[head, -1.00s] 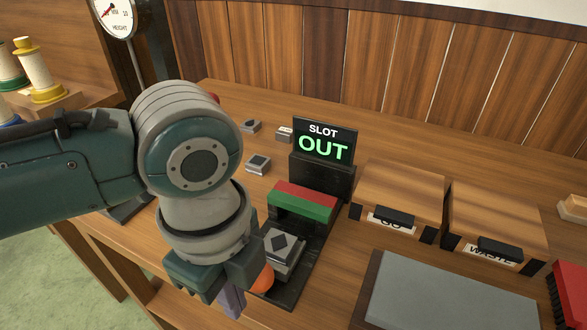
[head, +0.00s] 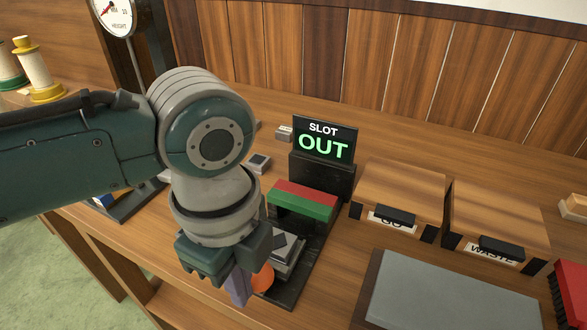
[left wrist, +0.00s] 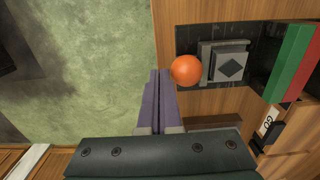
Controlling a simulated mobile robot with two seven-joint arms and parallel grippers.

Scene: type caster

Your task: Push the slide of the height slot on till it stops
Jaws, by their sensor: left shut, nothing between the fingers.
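The height slot is a black track (head: 290,290) with a red and green bridge (head: 304,200) across it. Its sign (head: 324,142) reads "SLOT OUT". The slide is a grey block (head: 288,252) with an orange ball knob (head: 263,277); it sits on the track, on the near side of the bridge. A piece with a dark diamond lies on the slide, also in the left wrist view (left wrist: 230,67). My left gripper (head: 239,290) is shut and empty, its purple fingers beside the knob (left wrist: 186,70). Whether they touch it, I cannot tell. My right gripper is not in view.
Wooden boxes labelled GO (head: 398,195) and WASTE (head: 495,225) stand right of the slot. A grey plate (head: 450,295) lies in front of them. Small metal pieces (head: 258,163) lie behind my arm. A dial gauge (head: 113,15) stands at back left.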

